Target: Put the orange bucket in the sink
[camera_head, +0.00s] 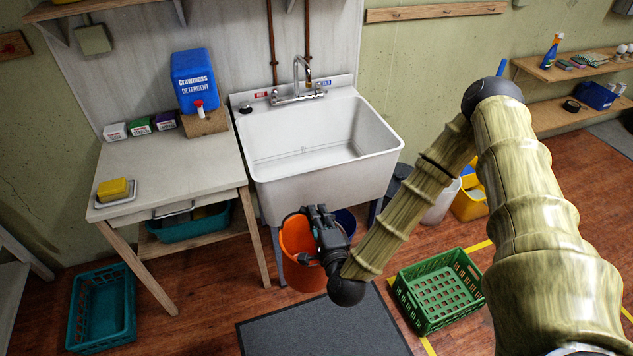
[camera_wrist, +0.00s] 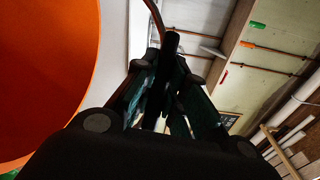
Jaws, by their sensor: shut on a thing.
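The orange bucket (camera_head: 296,240) hangs or stands in front of the white sink, below its rim; I cannot tell whether it touches the floor. My gripper (camera_head: 320,214) is at the bucket's right upper side and is shut on it, seemingly by its handle. In the wrist view the bucket (camera_wrist: 45,70) fills the left side, and a dark bar with a thin wire shows at my fingers (camera_wrist: 168,75). The deep white sink (camera_head: 320,182) has an empty basin, a chrome faucet (camera_head: 298,92) at its back and a dark stopper on its left ledge.
A wooden table (camera_head: 175,165) with a blue detergent jug (camera_head: 193,82) and yellow sponge stands left of the sink. A green crate (camera_head: 440,292), grey mat (camera_head: 325,325) and teal crate (camera_head: 102,305) lie on the floor. A dark blue bucket (camera_head: 346,222) is behind my gripper.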

